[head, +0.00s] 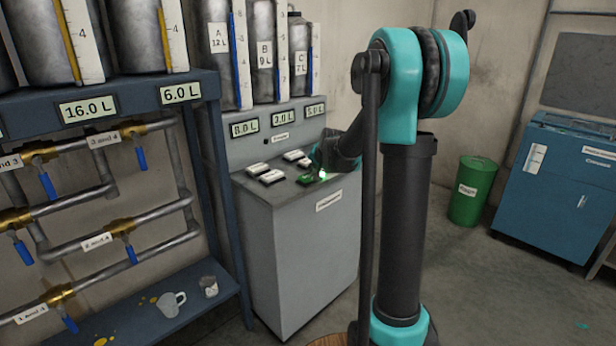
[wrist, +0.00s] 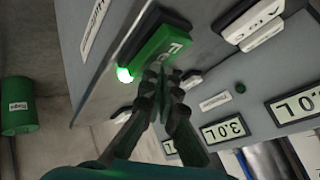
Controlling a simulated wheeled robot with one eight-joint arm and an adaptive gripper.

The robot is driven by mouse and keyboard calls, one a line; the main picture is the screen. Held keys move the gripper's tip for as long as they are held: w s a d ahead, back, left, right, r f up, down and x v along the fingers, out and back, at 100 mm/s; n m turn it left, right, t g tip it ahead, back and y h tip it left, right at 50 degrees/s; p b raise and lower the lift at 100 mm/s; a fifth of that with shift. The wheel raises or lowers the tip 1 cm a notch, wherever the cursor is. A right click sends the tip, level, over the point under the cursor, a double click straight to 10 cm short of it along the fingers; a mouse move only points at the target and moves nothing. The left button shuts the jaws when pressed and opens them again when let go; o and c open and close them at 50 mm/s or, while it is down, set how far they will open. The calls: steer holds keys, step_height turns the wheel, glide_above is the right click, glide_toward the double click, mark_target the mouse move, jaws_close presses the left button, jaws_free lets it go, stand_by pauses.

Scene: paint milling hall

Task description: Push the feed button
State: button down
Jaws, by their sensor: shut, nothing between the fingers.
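The feed button is a green block with white lettering, only partly readable, on the grey cabinet's top; it shows in the wrist view (wrist: 160,50) and in the head view (head: 309,178). A bright green lamp (wrist: 125,74) glows at its end. My gripper (wrist: 163,76) is shut and empty. Its fingertips are at the button's near edge and cover part of it; I cannot tell whether they press on it. In the head view my gripper (head: 322,168) is small and partly hidden by my wrist.
Several white buttons (head: 271,175) sit left of and behind the green one. The grey cabinet (head: 300,240) carries level displays (head: 244,128) on its back panel. A blue pipe rack (head: 220,200) stands close on the left. A green bin (head: 472,190) and a blue cabinet (head: 560,170) stand right.

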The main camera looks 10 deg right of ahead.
steer(key=shift+f, duration=0.15)
stand_by(0.5)
steer(key=shift+f, duration=0.3)
stand_by(0.3)
steer(key=shift+r, duration=0.45)
steer(key=shift+r, duration=3)
